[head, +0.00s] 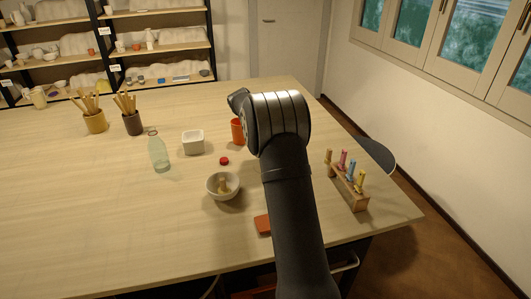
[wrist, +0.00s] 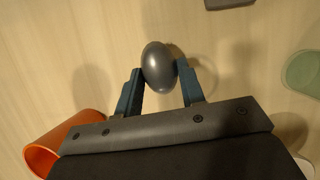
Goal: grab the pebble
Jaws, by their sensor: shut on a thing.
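The pebble (wrist: 159,66) is a smooth, dark grey oval in the wrist view. My gripper (wrist: 158,76) is shut on it, with one blue-grey fingertip against each side. The pebble sticks out past the fingertips. A shadow lies on the wood to its right; I cannot tell whether it is clear of the table. In the head view, my arm hides the pebble and the gripper's fingers.
An orange cup (head: 237,131) stands close by, also in the wrist view (wrist: 60,143). A pale green thing (wrist: 303,72) and a dark grey block (wrist: 229,3) are near. The table holds a white bowl (head: 213,190), glass bottle (head: 159,154), white square pot (head: 193,143) and wooden rack (head: 348,190).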

